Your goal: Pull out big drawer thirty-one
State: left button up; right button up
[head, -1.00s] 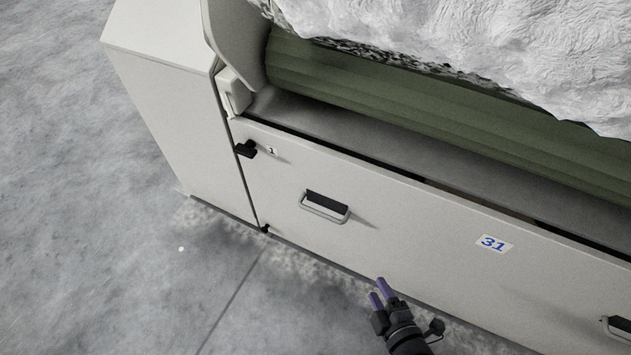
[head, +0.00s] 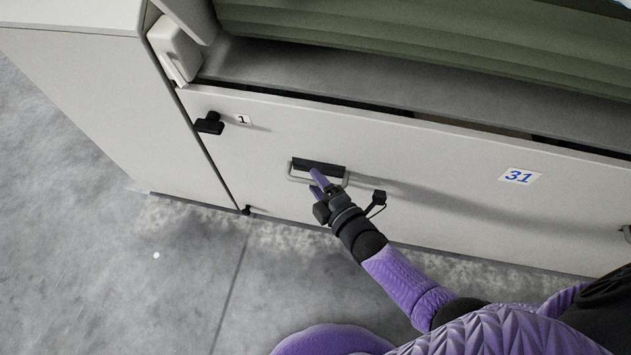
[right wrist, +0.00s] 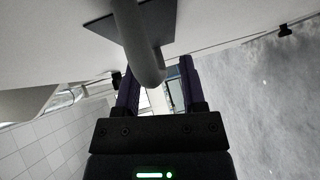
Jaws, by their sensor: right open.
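The big drawer (head: 430,190) has a wide pale front with a blue "31" label (head: 520,176) at its right. It looks shut. Its left handle (head: 296,172) is a light bail over a dark recess. A second handle (head: 627,233) shows at the right edge. My right gripper (head: 316,183) is open at the left handle, its purple fingers overlapping the bar. In the right wrist view the grey handle bar (right wrist: 140,50) reaches down between the two fingers (right wrist: 158,88). I cannot tell whether they touch it. My left gripper is not in view.
A black latch (head: 209,123) beside a small "1" label sits at the drawer's upper left, and a smaller black catch (head: 246,210) below it. A green roller (head: 400,45) runs above. Grey floor (head: 90,270) is clear at the left.

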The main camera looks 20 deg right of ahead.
jog(key=shift+w, duration=0.25)
grip_shut()
jog(key=shift+f, duration=0.1)
dwell(1.2)
